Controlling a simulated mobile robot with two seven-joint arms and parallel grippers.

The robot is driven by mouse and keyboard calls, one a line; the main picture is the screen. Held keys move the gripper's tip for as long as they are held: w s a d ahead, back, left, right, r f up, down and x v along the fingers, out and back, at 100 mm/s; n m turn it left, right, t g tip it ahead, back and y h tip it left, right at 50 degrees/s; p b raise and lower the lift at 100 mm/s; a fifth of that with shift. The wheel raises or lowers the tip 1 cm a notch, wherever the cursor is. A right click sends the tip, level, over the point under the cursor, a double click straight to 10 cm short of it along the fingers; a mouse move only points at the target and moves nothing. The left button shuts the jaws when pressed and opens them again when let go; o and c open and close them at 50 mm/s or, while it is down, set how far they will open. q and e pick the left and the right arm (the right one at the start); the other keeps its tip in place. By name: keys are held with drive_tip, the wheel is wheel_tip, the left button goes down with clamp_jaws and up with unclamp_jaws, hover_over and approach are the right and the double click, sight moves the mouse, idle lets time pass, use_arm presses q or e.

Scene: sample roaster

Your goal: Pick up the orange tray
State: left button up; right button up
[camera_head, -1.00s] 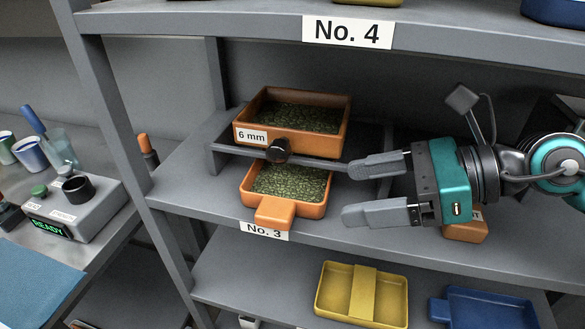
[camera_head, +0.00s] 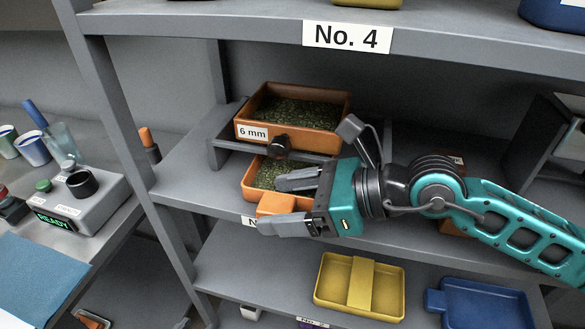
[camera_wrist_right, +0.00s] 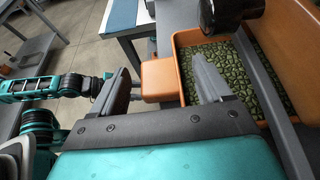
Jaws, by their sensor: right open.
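The orange tray (camera_head: 257,183) holds green beans and sits on the No. 3 shelf, under a raised rack. Its block handle (camera_head: 276,204) sticks out over the shelf's front edge. My right gripper (camera_head: 271,205) is open, with one finger on each side of the handle. In the right wrist view the handle (camera_wrist_right: 160,80) shows between the spread fingers, with gaps visible; I cannot tell of any contact. The gripper hides part of the tray in the head view. A teal arm, apparently my left, shows in the wrist view; its jaws are unclear.
A larger orange box (camera_head: 297,110) labelled 6 mm, with a dark knob (camera_head: 280,146), stands on the rack directly above the tray. A yellow tray (camera_head: 333,282) and a blue tray (camera_head: 487,304) lie on the shelf below. A shelf post (camera_head: 125,120) stands to the left.

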drive_tip(key=c, duration=1.2)
drive_tip(key=shift+r, duration=0.1)
